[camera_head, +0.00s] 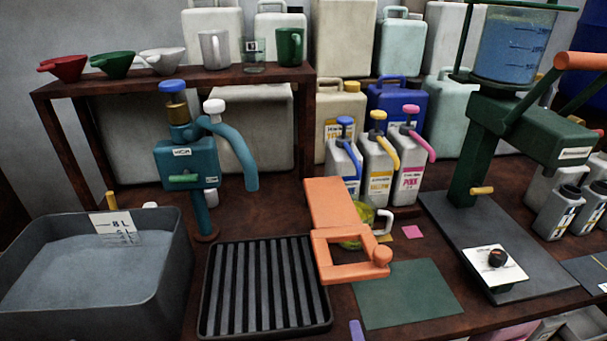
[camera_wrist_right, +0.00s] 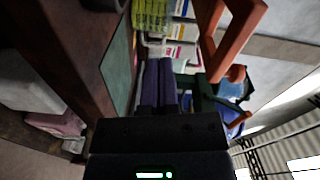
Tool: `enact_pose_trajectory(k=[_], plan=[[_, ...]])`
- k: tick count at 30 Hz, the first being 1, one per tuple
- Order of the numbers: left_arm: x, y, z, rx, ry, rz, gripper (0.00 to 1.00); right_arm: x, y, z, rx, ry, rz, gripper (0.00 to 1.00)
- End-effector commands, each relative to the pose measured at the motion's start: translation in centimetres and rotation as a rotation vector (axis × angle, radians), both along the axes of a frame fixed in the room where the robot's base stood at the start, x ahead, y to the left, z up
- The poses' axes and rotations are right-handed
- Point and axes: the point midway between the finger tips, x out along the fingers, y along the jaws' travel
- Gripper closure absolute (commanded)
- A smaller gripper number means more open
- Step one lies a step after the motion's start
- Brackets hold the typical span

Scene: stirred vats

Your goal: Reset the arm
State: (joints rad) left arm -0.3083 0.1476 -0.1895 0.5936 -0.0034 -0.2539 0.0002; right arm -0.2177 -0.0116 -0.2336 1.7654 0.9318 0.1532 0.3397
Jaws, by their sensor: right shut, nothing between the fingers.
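My right gripper (camera_head: 356,330) shows only as a small purple fingertip at the bottom edge of the head view, in front of the table. In the right wrist view its two purple fingers (camera_wrist_right: 159,85) lie side by side, shut with nothing between them. The fingers are near the dark green mat (camera_wrist_right: 118,70) and apart from the orange frame (camera_wrist_right: 237,40). Most of the right arm is outside the head view. My left gripper is not in view.
The orange frame (camera_head: 322,205) stands over a yellow-green mug (camera_head: 367,215). Left are a black grate (camera_head: 208,290), a teal pump (camera_head: 185,165) and a grey basin (camera_head: 160,280). A green stirring stand (camera_head: 467,165) rises at right. The green mat (camera_head: 410,293) is bare.

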Motion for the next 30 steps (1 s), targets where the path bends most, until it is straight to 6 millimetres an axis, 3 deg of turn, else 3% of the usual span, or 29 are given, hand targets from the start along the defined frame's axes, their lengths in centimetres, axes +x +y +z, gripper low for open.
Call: enact_pose_trajectory(k=[8, 14, 21, 28, 30], plan=[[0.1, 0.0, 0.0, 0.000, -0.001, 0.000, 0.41, -3.4, 3.1, -0.9, -0.350, 0.123, 0.344, 1.00], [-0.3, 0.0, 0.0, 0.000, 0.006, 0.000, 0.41, -7.8, 3.1, -3.2, -0.677, 0.300, 0.600, 1.00], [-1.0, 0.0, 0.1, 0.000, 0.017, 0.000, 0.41, -14.0, -0.7, -5.2, -1.028, 0.606, 0.835, 1.00], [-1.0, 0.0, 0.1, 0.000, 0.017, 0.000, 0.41, -20.1, -6.1, -4.7, -1.253, 0.960, 0.974, 1.00], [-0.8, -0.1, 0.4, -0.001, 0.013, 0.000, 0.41, -20.2, -6.3, -6.4, -1.258, 0.987, 0.993, 1.00]])
